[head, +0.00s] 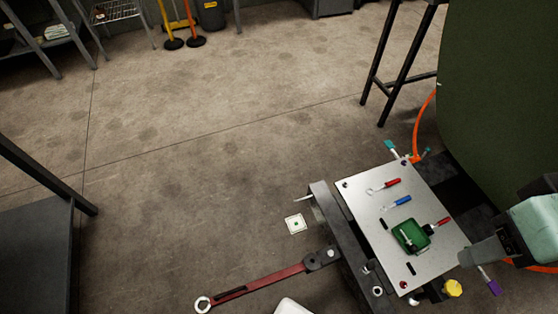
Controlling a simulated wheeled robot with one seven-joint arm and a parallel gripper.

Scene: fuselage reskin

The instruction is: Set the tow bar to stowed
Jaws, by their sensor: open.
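The tow bar (262,282) is a red bar with a pale ring at its free end. It reaches out low over the floor to the lower left, from a dark pivot bracket on the near left side of the cart (352,238). It lies extended, away from the cart. My gripper (466,259) comes in from the right edge, above the right side of the cart's tray. It is well apart from the tow bar and no object shows in it. Its fingertips are only partly clear in this view.
The cart's light metal tray (375,208) carries red and blue handled tools and a green bin (411,236). A large dark green curved body (505,100) stands at right. A yellow knob (453,288) is at the cart's near edge.

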